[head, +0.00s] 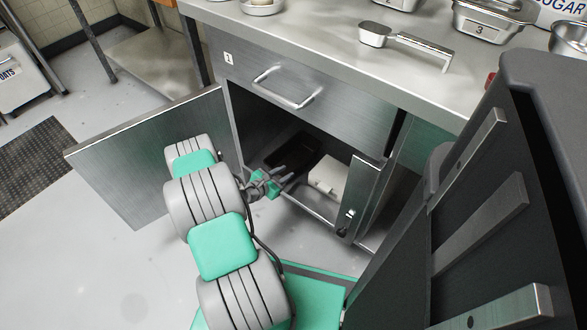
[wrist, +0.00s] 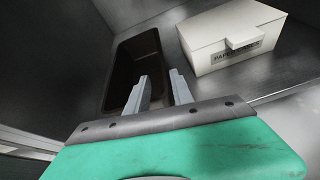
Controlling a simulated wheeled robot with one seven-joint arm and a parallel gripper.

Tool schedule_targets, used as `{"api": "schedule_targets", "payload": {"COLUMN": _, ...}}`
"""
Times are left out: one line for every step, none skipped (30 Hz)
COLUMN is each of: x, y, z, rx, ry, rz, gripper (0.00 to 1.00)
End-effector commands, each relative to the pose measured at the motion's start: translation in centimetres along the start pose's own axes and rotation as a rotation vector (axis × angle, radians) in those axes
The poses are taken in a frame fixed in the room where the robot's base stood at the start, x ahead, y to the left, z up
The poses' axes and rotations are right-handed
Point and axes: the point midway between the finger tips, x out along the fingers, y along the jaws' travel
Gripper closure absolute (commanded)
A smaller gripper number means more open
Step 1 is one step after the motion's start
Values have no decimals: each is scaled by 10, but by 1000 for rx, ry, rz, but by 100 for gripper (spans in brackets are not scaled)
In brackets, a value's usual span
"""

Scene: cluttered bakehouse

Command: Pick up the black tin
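The black tin (head: 293,150) is a dark, open rectangular pan lying inside the open lower cupboard, in shadow in the head view. In the wrist view the black tin (wrist: 124,62) lies left of centre, its hollow facing up. My gripper (head: 281,176) reaches into the cupboard opening. In the wrist view my gripper (wrist: 163,82) has its two fingers apart with nothing between them. The fingertips overlap the tin's near right part in the picture; I cannot tell whether they touch it.
A white lidded box (wrist: 232,37) stands right of the tin; it also shows in the head view (head: 329,177). The cupboard door (head: 150,155) is swung open to the left. A drawer (head: 300,95) is shut above. A metal scoop (head: 405,42) lies on the counter (head: 330,40).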

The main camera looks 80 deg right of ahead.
Motion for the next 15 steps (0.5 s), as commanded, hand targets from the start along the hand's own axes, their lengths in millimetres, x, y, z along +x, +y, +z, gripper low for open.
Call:
{"api": "schedule_targets", "payload": {"x": 2, "y": -1, "z": 0, "rx": -8, "ry": -5, "rz": 1, "gripper": 72}}
{"api": "schedule_targets", "payload": {"x": 3, "y": -2, "z": 0, "rx": -10, "ry": -6, "rz": 1, "gripper": 72}}
{"api": "schedule_targets", "payload": {"x": 6, "y": -2, "z": 1, "rx": -9, "ry": -6, "rz": 1, "gripper": 72}}
{"api": "schedule_targets", "payload": {"x": 9, "y": -2, "z": 0, "rx": -8, "ry": -6, "rz": 0, "gripper": 72}}
{"api": "schedule_targets", "payload": {"x": 13, "y": -2, "z": 0, "rx": -7, "ry": -6, "rz": -1, "gripper": 72}}
{"api": "schedule_targets", "payload": {"x": 19, "y": -3, "z": 0, "rx": -6, "ry": -6, "rz": -3, "gripper": 72}}
{"api": "schedule_targets", "payload": {"x": 23, "y": -3, "z": 0, "rx": -7, "ry": -5, "rz": -3, "gripper": 72}}
{"api": "schedule_targets", "payload": {"x": 28, "y": -3, "z": -1, "rx": -6, "ry": -5, "rz": -2, "gripper": 72}}
{"api": "schedule_targets", "payload": {"x": 33, "y": -4, "z": -1, "rx": -5, "ry": -4, "rz": -3, "gripper": 72}}
{"api": "schedule_targets", "payload": {"x": 38, "y": -4, "z": -1, "rx": -6, "ry": -5, "rz": -3, "gripper": 72}}
{"api": "schedule_targets", "payload": {"x": 43, "y": -4, "z": 0, "rx": -4, "ry": -5, "rz": -3, "gripper": 72}}
{"api": "schedule_targets", "payload": {"x": 51, "y": -5, "z": -1, "rx": -4, "ry": -5, "rz": -3, "gripper": 72}}
{"api": "schedule_targets", "payload": {"x": 57, "y": -6, "z": -1, "rx": -2, "ry": -5, "rz": -2, "gripper": 72}}
{"api": "schedule_targets", "payload": {"x": 62, "y": -7, "z": 0, "rx": -3, "ry": -5, "rz": -3, "gripper": 72}}
{"api": "schedule_targets", "payload": {"x": 69, "y": -6, "z": -1, "rx": -3, "ry": -4, "rz": -3, "gripper": 72}}
